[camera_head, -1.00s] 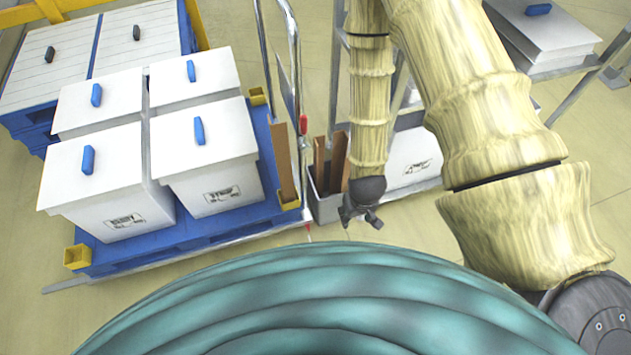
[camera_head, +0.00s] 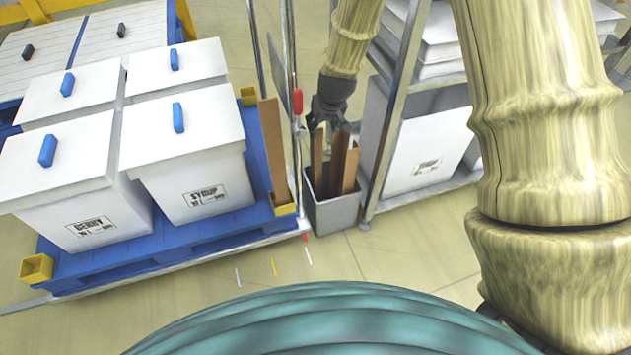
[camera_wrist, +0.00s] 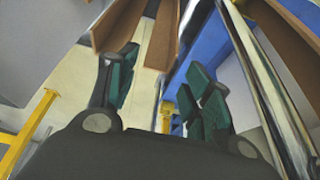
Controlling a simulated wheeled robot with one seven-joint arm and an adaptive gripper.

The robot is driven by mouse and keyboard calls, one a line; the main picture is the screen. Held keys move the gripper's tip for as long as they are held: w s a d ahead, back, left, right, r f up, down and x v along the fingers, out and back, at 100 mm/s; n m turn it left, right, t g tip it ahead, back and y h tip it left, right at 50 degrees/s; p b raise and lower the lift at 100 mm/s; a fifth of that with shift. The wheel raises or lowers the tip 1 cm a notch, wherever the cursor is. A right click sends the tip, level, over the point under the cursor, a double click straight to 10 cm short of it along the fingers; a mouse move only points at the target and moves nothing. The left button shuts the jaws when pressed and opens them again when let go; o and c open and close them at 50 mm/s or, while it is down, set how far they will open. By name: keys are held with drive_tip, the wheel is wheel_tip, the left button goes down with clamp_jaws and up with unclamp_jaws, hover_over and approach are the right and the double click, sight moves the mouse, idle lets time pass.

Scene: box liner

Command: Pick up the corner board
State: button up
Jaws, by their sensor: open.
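Several brown corner boards (camera_head: 338,158) stand upright in a grey bin (camera_head: 333,212) in the head view. My gripper (camera_head: 325,118) is at their upper ends, behind or above them; contact cannot be told there. In the wrist view my gripper (camera_wrist: 160,88) is open, with its dark green fingers apart. Two brown board ends (camera_wrist: 120,22) show ahead of the fingers, near the top of that view, and nothing is seen clamped. Another corner board (camera_head: 273,150) stands in a yellow corner pocket of the blue pallet. The bin's inside is mostly hidden.
White lidded boxes (camera_head: 185,150) with blue handles stand on the blue pallet (camera_head: 160,255) at left. A metal post with a red part (camera_head: 297,100) rises just left of the bin. A shelf rack (camera_head: 395,110) with white boxes is close on the right. Floor in front is clear.

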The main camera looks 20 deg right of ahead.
sight(317, 137)
drive_tip(key=b+x, duration=0.1)
drive_tip(key=x, duration=0.4)
drive_tip(key=shift+w+b+x, duration=0.2)
drive_tip(key=shift+b+x, duration=0.5)
drive_tip(key=shift+x, duration=0.75)
drive_tip(key=shift+w+b+x, duration=0.25)
drive_tip(key=shift+b+x, duration=0.4)
drive_tip(key=shift+x, duration=0.75)
drive_tip(key=shift+r, duration=0.2)
drive_tip(key=c, duration=1.1)
